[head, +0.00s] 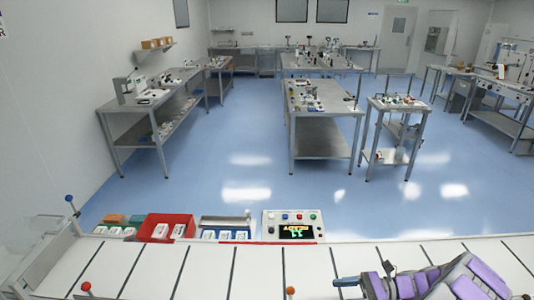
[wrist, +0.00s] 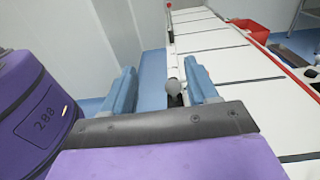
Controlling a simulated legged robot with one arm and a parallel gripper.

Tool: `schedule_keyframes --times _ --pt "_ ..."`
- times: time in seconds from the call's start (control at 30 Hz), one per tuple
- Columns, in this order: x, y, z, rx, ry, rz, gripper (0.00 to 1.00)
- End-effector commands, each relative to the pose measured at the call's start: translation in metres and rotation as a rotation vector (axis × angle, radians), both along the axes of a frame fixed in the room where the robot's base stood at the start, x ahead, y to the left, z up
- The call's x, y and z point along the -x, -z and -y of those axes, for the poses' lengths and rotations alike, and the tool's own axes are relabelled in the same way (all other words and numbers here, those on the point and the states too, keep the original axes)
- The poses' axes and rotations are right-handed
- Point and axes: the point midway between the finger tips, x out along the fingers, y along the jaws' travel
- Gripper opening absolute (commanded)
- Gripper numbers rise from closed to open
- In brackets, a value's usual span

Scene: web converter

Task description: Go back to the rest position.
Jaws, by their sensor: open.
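My gripper (wrist: 160,75) is open, with its two blue fingers spread apart in the wrist view. Nothing is held between them. A grey ball-topped lever (wrist: 173,87) shows in the gap, close to the right finger; I cannot tell how far beyond the fingers it stands. In the head view my purple and grey arm lies low over the right end of the white slatted table (head: 210,268). A blue part of my gripper (head: 347,282) points left there; the fingertips are not clear.
A red bin (head: 165,227), a control box with a lit display (head: 293,226) and small trays line the table's far edge. Levers with a red ball (head: 86,287), orange ball (head: 290,291) and blue ball (head: 70,199) stand around the table.

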Motion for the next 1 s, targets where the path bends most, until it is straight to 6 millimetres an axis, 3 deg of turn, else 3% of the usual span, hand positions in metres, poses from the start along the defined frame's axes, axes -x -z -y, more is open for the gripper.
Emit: schedule_keyframes --times 0.1,0.43,0.8,1.0 --pt "0.003 -0.033 -0.032 0.043 -0.098 0.083 0.58" --pt "0.04 -0.1 -0.093 0.177 -0.364 0.297 0.58" --pt "0.113 -0.142 -0.147 0.385 -0.659 0.529 0.58" --pt "0.156 -0.152 -0.153 0.509 -0.808 0.652 0.58"
